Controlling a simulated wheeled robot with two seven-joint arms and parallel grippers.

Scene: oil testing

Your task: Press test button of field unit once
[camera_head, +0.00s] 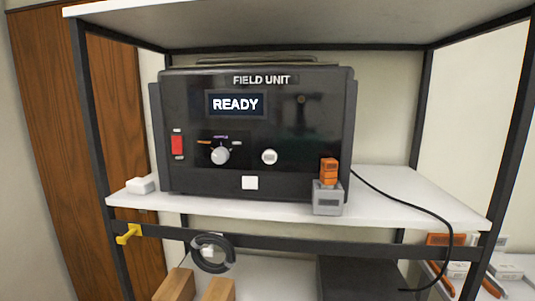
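The field unit (310,125) is a black box with a top handle, standing upright on the white upper shelf. Its screen (236,104) reads READY. A red rocker switch (177,145) is at the left of its front. A silver knob (220,156) sits right of it, with small coloured marks above. A round white button (269,157) is right of the knob. A blank white square (250,183) is low on the front. No readable label shows which control is the test button. Neither of my grippers is in view.
A grey block with an orange top (328,190) stands before the unit's lower right corner. A small white block (141,185) lies at the shelf's left. A black cable (420,211) hangs off the right. A yellow hook (128,234) and dark ring (212,267) are below the shelf.

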